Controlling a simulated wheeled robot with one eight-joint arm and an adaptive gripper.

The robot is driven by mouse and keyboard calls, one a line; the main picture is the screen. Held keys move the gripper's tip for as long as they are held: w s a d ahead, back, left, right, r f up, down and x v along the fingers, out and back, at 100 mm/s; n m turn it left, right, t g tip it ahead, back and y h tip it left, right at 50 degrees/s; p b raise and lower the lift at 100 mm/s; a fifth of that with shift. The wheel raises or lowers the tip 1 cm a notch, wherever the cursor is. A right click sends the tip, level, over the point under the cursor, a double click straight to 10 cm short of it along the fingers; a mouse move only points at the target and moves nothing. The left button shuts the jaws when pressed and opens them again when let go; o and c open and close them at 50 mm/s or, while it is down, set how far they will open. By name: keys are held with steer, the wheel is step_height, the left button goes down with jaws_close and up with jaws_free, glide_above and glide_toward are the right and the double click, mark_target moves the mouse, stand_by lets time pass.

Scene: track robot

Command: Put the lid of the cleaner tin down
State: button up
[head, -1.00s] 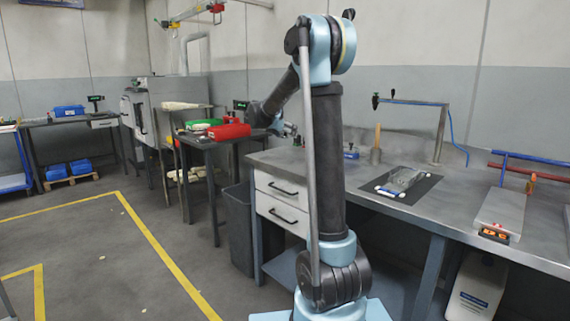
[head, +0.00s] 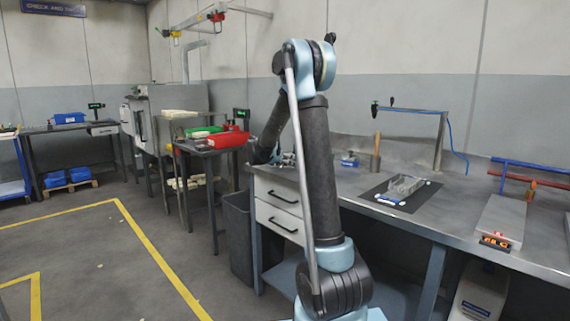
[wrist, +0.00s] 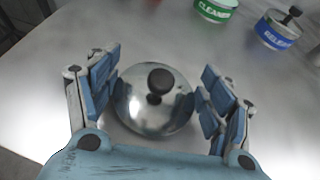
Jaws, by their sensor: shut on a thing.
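In the wrist view my gripper (wrist: 158,95) is shut on the lid (wrist: 150,118), a shiny round metal dome with a black knob. The blue-padded fingers are on its left and right sides. The lid is level over the grey bench top; I cannot tell whether it touches it. The green cleaner tin (wrist: 215,9) stands beyond, at the top edge and partly cut off, with its top open. In the head view my gripper and the lid are not clearly seen at the bench's left end.
A blue release tin (wrist: 278,28) with a black knob on top stands right of the green tin. Part of a red thing (wrist: 180,2) shows at the top edge. The bench top (wrist: 255,120) around the lid is clear. A mallet (head: 376,150) stands farther along the bench.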

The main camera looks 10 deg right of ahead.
steer(key=shift+s+f, duration=0.1)
steer(key=shift+f, duration=0.4)
steer(key=o, duration=1)
steer(key=shift+f, duration=0.1)
steer(key=shift+c, duration=0.2)
steer(key=shift+r, duration=0.35)
steer(key=r+v, duration=0.1)
steer(key=v, duration=1.1)
steer(key=s+d+f+m+g+y, duration=0.25)
steer(key=s+d+m, duration=0.3)
steer(key=s, duration=0.55)
steer(key=s+d+f+m+g+y, duration=0.1)
steer(key=s+d+f+m+g, duration=0.15)
steer(key=s+d+m, duration=0.65)
steer(key=s+a+f+m+y, duration=0.1)
steer(key=s+f+m, duration=0.3)
steer(key=s, duration=0.5)
steer(key=s+a+f+m+g+y, duration=0.1)
steer(key=s+a+f+m+y, duration=0.1)
steer(key=s, duration=0.8)
steer(key=s+a+f+m+g+y, duration=0.1)
steer(key=s+a+f+m+y, duration=0.1)
steer(key=s+a+f+m, duration=0.2)
steer(key=s+f+m, duration=0.2)
steer(key=s+f, duration=0.2)
steer(key=s, duration=0.1)
steer(key=shift+s+m, duration=0.35)
